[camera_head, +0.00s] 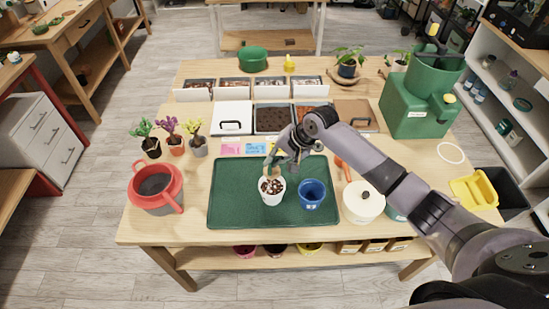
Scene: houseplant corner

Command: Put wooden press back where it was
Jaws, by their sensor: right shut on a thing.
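My right arm reaches in from the right, and its gripper (273,164) is over the green mat (232,207). It is shut on the wooden press (272,173), a small tan piece mostly hidden by the fingers. The press is right above or in the mouth of a white pot (272,197) with brown and pale bits in it; I cannot tell whether it touches them. My left gripper is not in view.
A blue pot (312,193) stands right of the white pot. Small plants (168,137), bins (272,119) and a green machine (417,107) stand farther back.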

